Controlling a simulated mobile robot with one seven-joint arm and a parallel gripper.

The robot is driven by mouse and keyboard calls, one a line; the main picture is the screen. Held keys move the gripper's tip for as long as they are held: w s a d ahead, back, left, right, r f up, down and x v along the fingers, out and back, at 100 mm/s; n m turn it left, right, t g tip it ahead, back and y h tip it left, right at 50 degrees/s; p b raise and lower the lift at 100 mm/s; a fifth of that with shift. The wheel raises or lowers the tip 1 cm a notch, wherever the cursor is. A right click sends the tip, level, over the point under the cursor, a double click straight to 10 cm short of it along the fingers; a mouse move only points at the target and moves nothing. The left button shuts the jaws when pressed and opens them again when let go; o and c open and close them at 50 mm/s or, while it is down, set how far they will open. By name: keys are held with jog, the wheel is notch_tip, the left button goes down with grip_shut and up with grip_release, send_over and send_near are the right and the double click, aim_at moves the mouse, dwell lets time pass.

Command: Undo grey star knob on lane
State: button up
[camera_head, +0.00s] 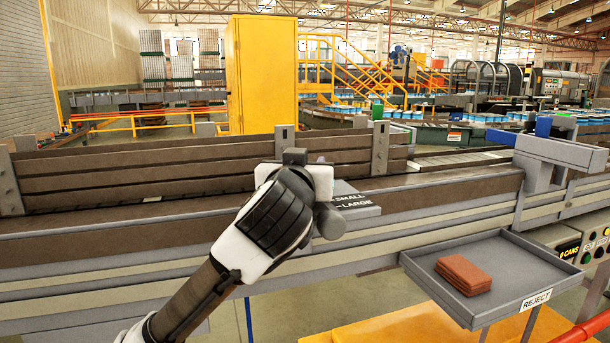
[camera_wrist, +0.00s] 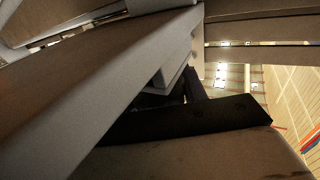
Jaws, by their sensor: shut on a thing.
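My gripper (camera_wrist: 180,112) shows as dark fingers in the wrist view, closed around a small grey part that I take for the grey star knob (camera_wrist: 170,68). Only some angular grey faces of it show; its full outline is hidden. In the head view my white and black wrist (camera_head: 285,205) reaches the lane (camera_head: 440,200) at its middle and covers the knob. A grey plate marked SMALL and LARGE (camera_head: 360,203) sits just right of the wrist, partly covered by it.
Brown guide rails (camera_head: 130,175) run along the lane behind my wrist, held by upright grey posts (camera_head: 380,148). A grey REJECT tray (camera_head: 520,265) with a stack of reddish-brown pieces (camera_head: 463,273) stands at front right. A grey frame (camera_head: 560,160) rises at the right.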

jog(key=shift+f+n+y+b, duration=0.15)
jog(key=shift+n+y+b, duration=0.3)
jog(key=shift+y, duration=0.35)
jog(key=o, duration=1)
jog(key=shift+a, duration=0.1)
jog(key=shift+r, duration=0.2)
notch_tip(320, 180, up, 20)
jog(key=shift+f, duration=0.1)
